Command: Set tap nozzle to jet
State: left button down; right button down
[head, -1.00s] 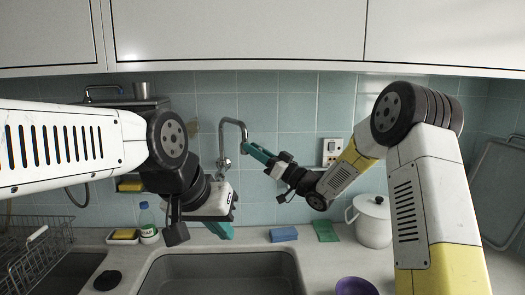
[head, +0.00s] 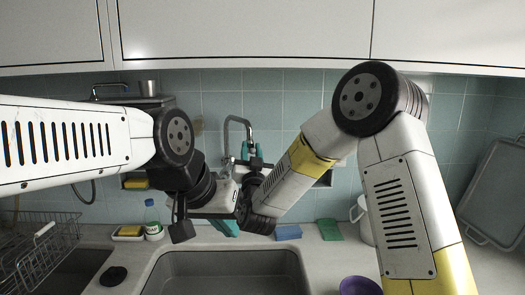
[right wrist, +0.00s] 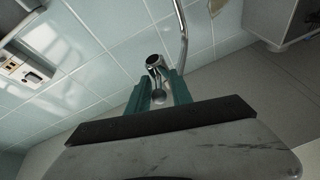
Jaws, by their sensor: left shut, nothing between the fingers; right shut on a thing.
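The chrome tap (head: 226,125) rises against the tiled wall behind the sink, its spout curving over to the right. My right gripper (head: 247,150) is up at the spout's hanging end, its teal fingers partly covered by my wrist. In the right wrist view its fingers (right wrist: 159,92) are shut on the tap nozzle (right wrist: 155,63), a short chrome piece. The nozzle's setting cannot be read. My left gripper (head: 227,229) is shut and empty, pointing down above the back edge of the sink, below the right one.
The sink (head: 225,265) lies below both grippers. A green bottle (head: 152,220) and a sponge dish (head: 128,236) stand left; blue (head: 287,232) and green sponges (head: 329,229), a white pot (head: 363,212) and a purple bowl (head: 359,286) stand right. A wire rack (head: 40,245) is far left.

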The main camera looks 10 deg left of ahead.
jog(key=shift+s+a+m+t+h, duration=0.1)
jog(key=shift+a+m+t+h, duration=0.15)
jog(key=shift+m+h, duration=0.65)
jog(key=shift+a+m+t+h, duration=0.2)
jog(key=shift+m+h, duration=0.1)
jog(key=shift+h, duration=1.5)
jog(key=c, duration=1.4)
grip_release()
jog(key=shift+o, duration=0.2)
